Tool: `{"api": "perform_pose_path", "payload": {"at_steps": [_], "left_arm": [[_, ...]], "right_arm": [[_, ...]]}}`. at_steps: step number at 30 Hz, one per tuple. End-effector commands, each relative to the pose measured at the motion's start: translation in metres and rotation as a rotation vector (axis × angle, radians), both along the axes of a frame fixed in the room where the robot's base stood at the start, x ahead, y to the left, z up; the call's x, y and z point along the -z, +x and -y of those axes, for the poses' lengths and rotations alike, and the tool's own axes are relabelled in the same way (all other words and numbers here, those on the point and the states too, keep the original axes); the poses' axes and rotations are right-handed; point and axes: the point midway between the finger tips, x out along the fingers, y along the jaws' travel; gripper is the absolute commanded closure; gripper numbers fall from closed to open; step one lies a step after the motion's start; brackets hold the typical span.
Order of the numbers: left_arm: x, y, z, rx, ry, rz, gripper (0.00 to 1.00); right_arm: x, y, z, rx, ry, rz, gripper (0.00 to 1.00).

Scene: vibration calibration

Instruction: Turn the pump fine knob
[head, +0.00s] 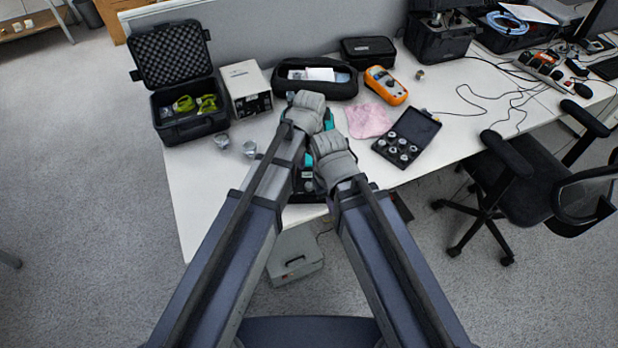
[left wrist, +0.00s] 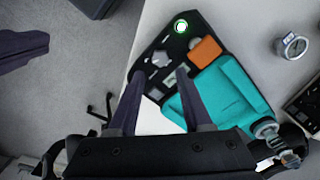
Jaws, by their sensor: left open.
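In the left wrist view my left gripper (left wrist: 160,75) is open, with its two dark fingers apart and nothing between them. It is over a dark instrument case or panel (left wrist: 158,42) that has a green-lit round part (left wrist: 181,26), an orange block (left wrist: 205,48) and a large teal part (left wrist: 228,92). Silver knob-like parts (left wrist: 266,131) show at the lower right, partly hidden by the gripper body. I cannot tell which part is the pump fine knob. In the head view my left gripper (head: 306,110) and right gripper (head: 333,162) hide most of the teal unit (head: 328,121); the right fingers are hidden.
On the white table (head: 200,185) stand an open foam-lined case (head: 172,55), a white box (head: 245,88), a black pouch (head: 340,88), an orange meter (head: 386,85), a pink cloth (head: 368,120) and an open case of weights (head: 407,138). An office chair (head: 520,165) is at the right.

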Motion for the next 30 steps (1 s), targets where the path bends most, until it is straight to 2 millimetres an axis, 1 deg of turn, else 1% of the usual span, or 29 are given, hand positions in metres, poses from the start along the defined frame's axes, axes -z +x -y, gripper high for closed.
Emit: {"api": "perform_pose_path", "payload": {"at_steps": [1, 7, 11, 17, 27, 30], "left_arm": [[0.000, 0.004, 0.002, 0.010, -0.004, 0.000, 0.51], [0.002, 0.003, 0.002, 0.014, -0.005, 0.000, 0.51], [0.008, 0.003, 0.002, 0.013, -0.005, 0.000, 0.51], [0.027, 0.003, 0.002, 0.012, -0.004, 0.000, 0.51], [0.070, 0.003, 0.002, 0.012, -0.004, 0.000, 0.51], [0.077, 0.003, 0.002, 0.012, -0.004, 0.000, 0.51]], "right_arm": [[-0.001, 0.000, 0.000, 0.000, 0.000, 0.000, 1.00], [0.002, 0.000, 0.000, 0.000, 0.000, 0.000, 1.00], [0.008, 0.000, 0.000, 0.000, 0.000, 0.000, 1.00], [0.027, 0.000, 0.000, 0.000, 0.000, 0.000, 1.00], [0.070, 0.000, 0.000, 0.000, 0.000, 0.000, 1.00], [0.077, 0.000, 0.000, 0.000, 0.000, 0.000, 1.00]]}}
